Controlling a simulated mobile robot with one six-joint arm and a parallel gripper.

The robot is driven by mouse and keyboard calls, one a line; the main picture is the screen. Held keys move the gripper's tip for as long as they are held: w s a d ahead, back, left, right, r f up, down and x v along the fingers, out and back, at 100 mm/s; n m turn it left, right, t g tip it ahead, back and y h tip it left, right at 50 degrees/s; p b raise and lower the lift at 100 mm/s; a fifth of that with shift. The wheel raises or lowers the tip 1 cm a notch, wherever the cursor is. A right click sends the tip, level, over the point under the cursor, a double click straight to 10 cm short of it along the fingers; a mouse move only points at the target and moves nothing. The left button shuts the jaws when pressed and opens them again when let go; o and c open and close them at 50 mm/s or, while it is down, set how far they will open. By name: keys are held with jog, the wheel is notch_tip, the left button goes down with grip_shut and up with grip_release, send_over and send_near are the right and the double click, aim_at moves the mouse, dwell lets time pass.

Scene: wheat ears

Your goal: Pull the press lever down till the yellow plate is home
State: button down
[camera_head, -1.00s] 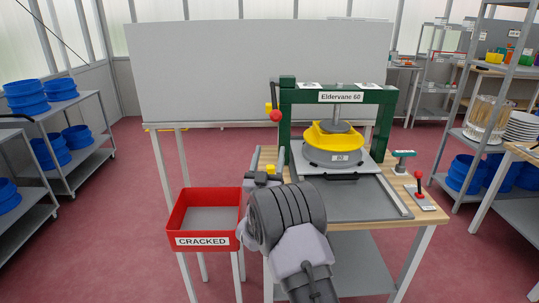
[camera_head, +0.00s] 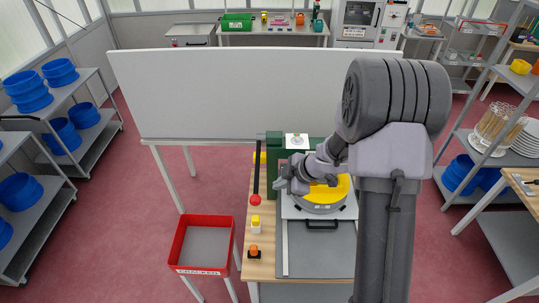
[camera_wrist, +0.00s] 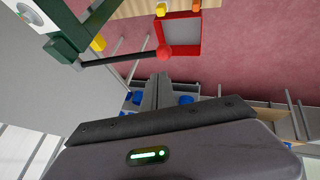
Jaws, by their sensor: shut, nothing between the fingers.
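The press lever is a dark rod with a red knob (camera_head: 255,200), on the left of the green press frame (camera_head: 274,160). In the wrist view, the rod runs right from the green frame to the red knob (camera_wrist: 164,53). My gripper (camera_head: 280,185) is shut and empty, to the right of the knob and apart from it. In the wrist view its fingertips (camera_wrist: 158,78) point toward the knob, with a gap visible. The yellow plate (camera_head: 334,191) sits in the press above a grey round block, partly hidden by my arm. Whether it is home cannot be told.
A red tray (camera_head: 203,271) stands left of the press bench. A yellow-topped button (camera_head: 255,224) and an orange one (camera_head: 254,251) sit on the bench's left edge. A white panel (camera_head: 220,95) stands behind. My arm hides the bench's right side.

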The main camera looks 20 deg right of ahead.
jog(key=b, duration=0.2)
send_near(258, 199)
jog(key=x, duration=0.7)
jog(key=shift+a+r, duration=0.1)
jog(key=shift+r, duration=0.05)
jog(key=shift+w, duration=0.1)
